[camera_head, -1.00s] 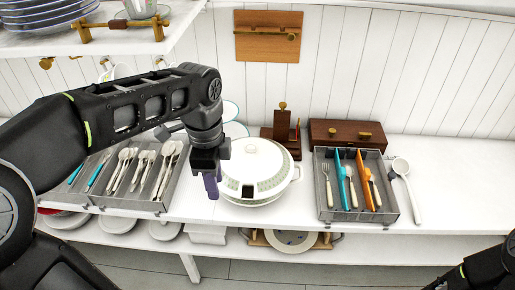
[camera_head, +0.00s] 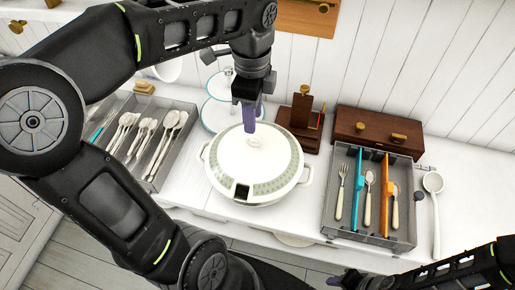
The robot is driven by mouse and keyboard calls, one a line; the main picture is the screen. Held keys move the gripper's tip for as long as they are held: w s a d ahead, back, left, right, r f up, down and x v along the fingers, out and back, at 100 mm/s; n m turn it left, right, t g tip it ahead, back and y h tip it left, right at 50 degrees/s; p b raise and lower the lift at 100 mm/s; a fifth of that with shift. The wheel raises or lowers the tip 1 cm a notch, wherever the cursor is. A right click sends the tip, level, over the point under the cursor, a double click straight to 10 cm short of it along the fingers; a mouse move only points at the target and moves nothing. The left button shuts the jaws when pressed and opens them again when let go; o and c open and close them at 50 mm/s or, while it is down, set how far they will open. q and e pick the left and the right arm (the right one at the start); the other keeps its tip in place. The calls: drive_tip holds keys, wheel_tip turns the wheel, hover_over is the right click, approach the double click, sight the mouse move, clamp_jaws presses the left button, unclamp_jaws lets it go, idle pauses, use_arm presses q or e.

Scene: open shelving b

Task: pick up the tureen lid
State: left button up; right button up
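The tureen lid (camera_head: 230,165) is white with a grey-green patterned band, a central knob (camera_head: 255,142) and a dark notch at its front rim. It sits on the white tureen (camera_head: 301,176), which has side handles and stands on the white counter. My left gripper (camera_head: 250,126) points down right at the knob, its purple fingers overlapping the knob's upper edge in the picture. The fingers line up edge-on, so their opening and any contact are hidden. My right gripper (camera_head: 345,280) is low at the bottom edge, away from the tureen, and its fingers are unclear.
A grey tray of spoons (camera_head: 178,140) stands left of the tureen. A divided cutlery tray (camera_head: 405,236) stands to the right, with a white ladle (camera_head: 434,200) beside it. A tiered glass stand (camera_head: 219,116), a wooden holder (camera_head: 301,108) and a wooden box (camera_head: 378,133) stand behind.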

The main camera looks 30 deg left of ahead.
sight(254, 136)
use_arm(q)
drive_tip(key=shift+w+f, duration=0.1)
drive_tip(key=shift+f, duration=1.25)
drive_tip(key=shift+f+p, duration=0.7)
drive_tip(key=shift+f, duration=1.9)
drive_tip(key=shift+c, duration=0.2)
clamp_jaws()
